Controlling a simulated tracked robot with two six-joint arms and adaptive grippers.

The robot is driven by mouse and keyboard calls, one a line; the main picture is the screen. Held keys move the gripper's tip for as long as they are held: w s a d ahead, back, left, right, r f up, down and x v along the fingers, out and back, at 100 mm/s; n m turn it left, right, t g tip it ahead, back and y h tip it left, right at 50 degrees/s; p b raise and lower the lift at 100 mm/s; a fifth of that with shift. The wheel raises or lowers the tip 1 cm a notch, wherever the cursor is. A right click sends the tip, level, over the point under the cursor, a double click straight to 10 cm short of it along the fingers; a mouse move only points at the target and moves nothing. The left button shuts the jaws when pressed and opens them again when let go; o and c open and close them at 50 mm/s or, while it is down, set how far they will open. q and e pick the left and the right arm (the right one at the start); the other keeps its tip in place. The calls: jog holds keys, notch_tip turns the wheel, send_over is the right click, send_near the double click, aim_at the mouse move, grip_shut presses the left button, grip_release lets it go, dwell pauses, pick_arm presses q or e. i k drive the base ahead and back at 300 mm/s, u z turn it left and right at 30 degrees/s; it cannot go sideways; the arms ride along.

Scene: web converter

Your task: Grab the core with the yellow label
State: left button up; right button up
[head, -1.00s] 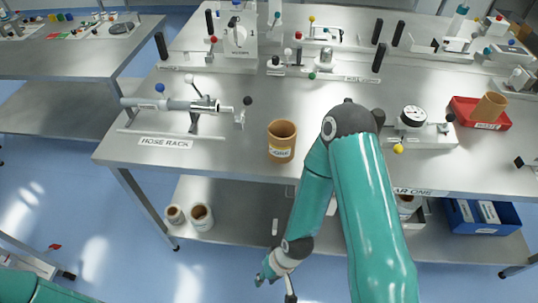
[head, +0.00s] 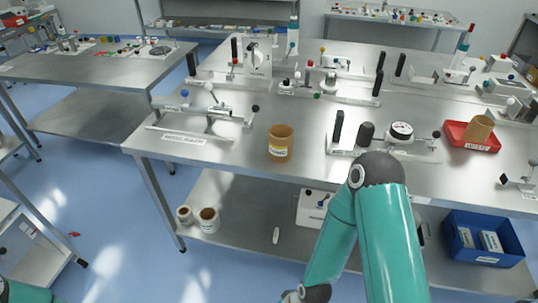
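A brown cylindrical core (head: 281,142) stands upright near the front edge of the steel table, with a yellow-edged label low on its front. Another brown core (head: 479,128) leans in a red tray (head: 457,134) at the right. Two brown-rimmed cores with pale labels, one (head: 185,214) beside the other (head: 209,220), stand on the lower shelf. My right arm rises from the bottom edge in front of the table, its wrist cut off at the bottom. Neither gripper is in view. Nothing touches the yellow-labelled core.
A blue bin (head: 483,240) is on the lower shelf at the right. The tabletop immediately around the core is clear.

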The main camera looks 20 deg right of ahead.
aim_at(281, 136)
jog(key=z, duration=0.15)
jog(key=i, duration=0.85)
